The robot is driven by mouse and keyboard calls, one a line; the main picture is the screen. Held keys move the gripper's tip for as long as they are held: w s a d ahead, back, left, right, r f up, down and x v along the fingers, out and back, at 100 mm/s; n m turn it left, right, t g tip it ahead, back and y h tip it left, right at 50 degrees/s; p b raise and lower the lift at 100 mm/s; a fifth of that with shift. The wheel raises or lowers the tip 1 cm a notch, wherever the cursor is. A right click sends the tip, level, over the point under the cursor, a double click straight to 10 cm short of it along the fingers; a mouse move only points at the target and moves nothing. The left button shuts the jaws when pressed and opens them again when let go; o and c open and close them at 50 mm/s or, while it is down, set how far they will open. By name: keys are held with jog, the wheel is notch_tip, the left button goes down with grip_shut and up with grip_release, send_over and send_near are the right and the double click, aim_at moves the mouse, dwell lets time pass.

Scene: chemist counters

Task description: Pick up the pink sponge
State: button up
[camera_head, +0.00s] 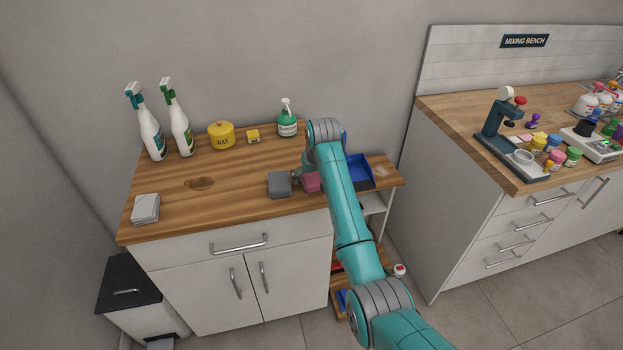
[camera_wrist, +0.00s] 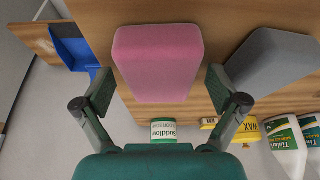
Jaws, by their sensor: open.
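The pink sponge (camera_head: 311,181) lies on the wooden counter, partly hidden by my arm in the head view. In the wrist view the sponge (camera_wrist: 158,64) is large and close, centred ahead of my gripper (camera_wrist: 162,92). The two fingers are spread apart, one on each side of the sponge's near end, with gaps between them and it. In the head view my gripper (camera_head: 297,176) shows only in part beside the sponge. Nothing is held.
A grey block (camera_head: 279,184) sits just left of the sponge and near one finger. A blue tray (camera_head: 358,172) lies to the right. A green bottle (camera_head: 287,119), yellow wax tin (camera_head: 221,135) and white spray bottles (camera_head: 180,130) stand behind.

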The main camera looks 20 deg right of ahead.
jog(key=c, duration=0.9)
jog(key=shift+c, duration=0.2)
